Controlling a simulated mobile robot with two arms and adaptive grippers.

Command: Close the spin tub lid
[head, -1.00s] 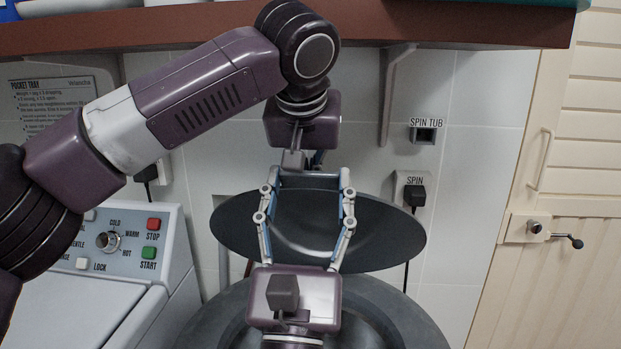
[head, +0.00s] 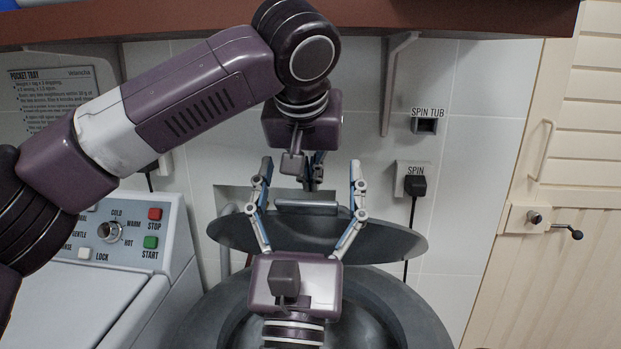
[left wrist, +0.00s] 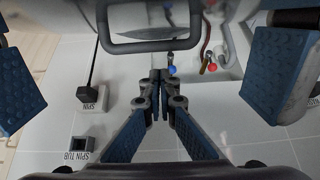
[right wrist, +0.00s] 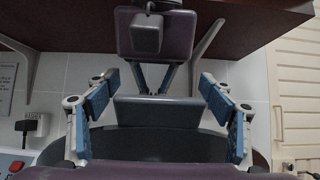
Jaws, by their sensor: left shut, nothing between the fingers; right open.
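The spin tub lid (head: 390,240) is a dark grey disc, tilted above the round grey spin tub (head: 410,318). Its bar handle (head: 306,205) stands at the upper edge and also shows in the left wrist view (left wrist: 150,47) and right wrist view (right wrist: 157,113). My left gripper (head: 314,184) hangs down from above, shut and empty, with its tips just above the handle. My right gripper (head: 310,165) reaches up from below, open, its fingers on either side of the handle. I cannot tell whether either touches the lid. The right gripper's body hides part of the tub.
A white control panel (head: 122,236) stands at the left. A brown shelf (head: 400,22) with a bracket (head: 394,85) overhangs the tub. The SPIN socket and plug (head: 414,187) are on the tiled wall. A cream door (head: 570,150) stands at the right.

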